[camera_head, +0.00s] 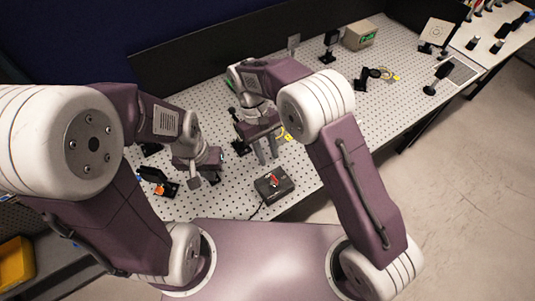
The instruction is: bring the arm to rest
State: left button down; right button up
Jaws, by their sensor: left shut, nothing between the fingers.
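My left gripper (204,181) hangs over the left part of the perforated optical table (325,120). It is shut and empty, with a black mount with an orange part (160,186) just to its left. My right gripper (267,158) points down over the table further right and back. Its two fingers appear apart, with nothing visible between them. A small black box with a red switch (274,184) lies on the table below and in front of the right gripper. Parts of the table behind both arms are hidden.
A beige box with a green label (360,35) and a black mount (329,45) stand at the back. Black parts with a yellow piece (375,77) and a post mount (438,78) stand at right. A yellow bin (15,264) is at lower left. The table's middle right has free room.

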dwell(0.4)
jog(key=w+d+r+m+y+b, duration=0.2)
jog(key=d+r+m+b, duration=0.15)
jog(key=d, duration=0.75)
jog(key=s+d+f+m+t, duration=0.4)
jog(key=s+d+f, duration=0.2)
jog(key=s+d, duration=0.3)
jog(key=shift+s+f+t+y+b, duration=0.3)
jog(key=shift+s+t+y, duration=0.05)
jog(key=shift+t+y, duration=0.05)
jog(key=shift+s, duration=0.1)
